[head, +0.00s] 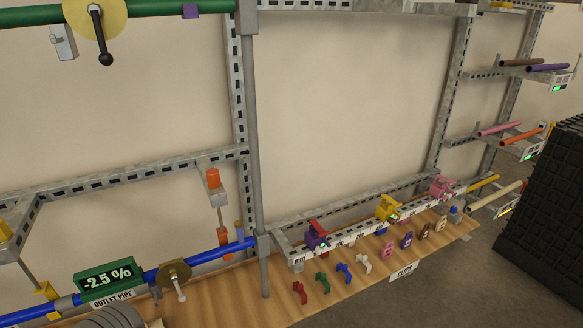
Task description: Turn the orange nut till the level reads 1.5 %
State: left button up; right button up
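The orange nut (213,177) sits on a grey bracket (216,197) on the metal frame, left of the middle. A thin rod hangs from the bracket down to an orange clamp (224,243) near the blue outlet pipe (200,262). The green level display (108,277) on the outlet pipe reads -2.5 %. A plate marked OUTLET PIPE (112,297) is below it. Neither of my grippers is in view.
A brass disc with a lever (175,277) is on the blue pipe. A wooden shelf (340,295) holds several coloured clips. A rail (350,229) with coloured tools crosses above it. A vertical post (256,150) stands right of the nut. Black crates (550,210) stand at right.

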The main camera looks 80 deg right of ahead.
aim_at(213, 176)
jog(key=z, duration=2.25)
